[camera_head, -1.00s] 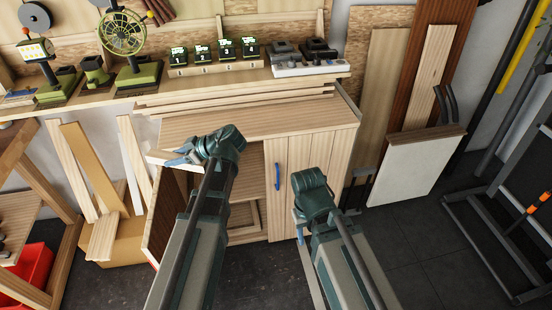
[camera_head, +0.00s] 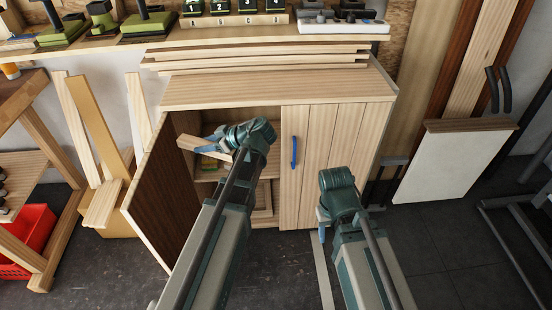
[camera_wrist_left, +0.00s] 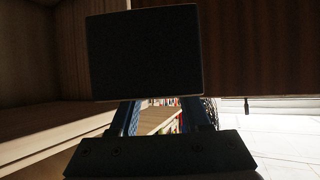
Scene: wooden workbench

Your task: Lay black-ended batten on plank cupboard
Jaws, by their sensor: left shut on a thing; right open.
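The plank cupboard (camera_head: 325,92) stands ahead in the head view, its right door shut and its left door swung open. My left gripper (camera_head: 214,145) is shut on the light wooden batten (camera_head: 190,142), in front of the cupboard's open left side. In the left wrist view the batten's black end (camera_wrist_left: 145,52) faces the camera between the fingers and hides much behind it. My right gripper (camera_head: 322,228) is open and empty, pointing down in front of the shut door, its fingers partly hidden by its own wrist.
The open door (camera_head: 165,200) stands left of my left arm. Long boards (camera_head: 265,58) lie stacked along the back of the cupboard top; its front strip is bare. A blue handle (camera_head: 294,152) is on the shut door. A white panel (camera_head: 455,165) leans at right.

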